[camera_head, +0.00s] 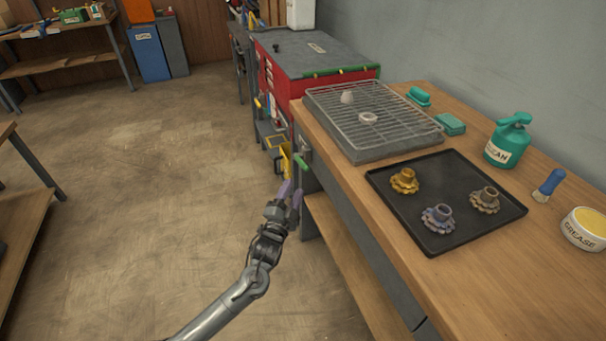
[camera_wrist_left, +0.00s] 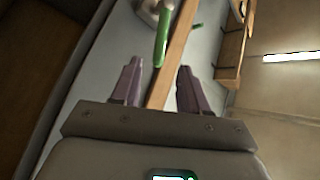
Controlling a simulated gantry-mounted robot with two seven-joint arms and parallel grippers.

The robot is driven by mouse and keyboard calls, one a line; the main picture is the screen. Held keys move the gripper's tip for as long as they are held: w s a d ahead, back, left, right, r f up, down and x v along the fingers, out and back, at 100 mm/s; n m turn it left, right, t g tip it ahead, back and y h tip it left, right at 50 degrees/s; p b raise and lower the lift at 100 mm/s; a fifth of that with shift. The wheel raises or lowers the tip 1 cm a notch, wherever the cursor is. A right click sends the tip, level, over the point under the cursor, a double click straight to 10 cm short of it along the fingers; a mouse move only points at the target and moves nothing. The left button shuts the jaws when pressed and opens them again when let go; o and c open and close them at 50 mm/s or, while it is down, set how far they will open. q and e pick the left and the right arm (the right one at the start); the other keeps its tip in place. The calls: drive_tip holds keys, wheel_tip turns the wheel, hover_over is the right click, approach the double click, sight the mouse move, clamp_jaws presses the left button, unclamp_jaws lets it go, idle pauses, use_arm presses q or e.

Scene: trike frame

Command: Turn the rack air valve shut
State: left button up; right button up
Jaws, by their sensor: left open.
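A green lever handle (camera_head: 301,161), seemingly the air valve's, sits on a grey fitting (camera_head: 304,146) at the left edge of the wooden bench. In the left wrist view the green handle (camera_wrist_left: 162,42) hangs from a pale rounded body and points down toward the gap between my fingers. My left gripper (camera_head: 290,190) is open and empty, with purple-grey fingers, just below the handle in the head view. In the left wrist view the open fingers (camera_wrist_left: 158,78) stand either side of the handle's line, apart from it. My right gripper is not in view.
The bench (camera_head: 450,290) carries a black tray (camera_head: 395,205) with gears, a wire rack (camera_head: 350,110), a green can (camera_head: 507,145), a brush (camera_head: 548,186) and a grease tub (camera_head: 585,228). A red cabinet (camera_head: 285,75) stands behind. The floor on the left is clear.

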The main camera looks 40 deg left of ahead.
sight(303, 165)
use_arm(q)
drive_tip(key=b+x, duration=0.4)
drive_tip(key=x, duration=0.5)
drive_tip(key=shift+w, duration=0.1)
drive_tip(key=shift+w+a+r, duration=0.2)
drive_tip(key=shift+w+a, duration=0.05)
drive_tip(key=shift+w, duration=0.4)
clamp_jaws()
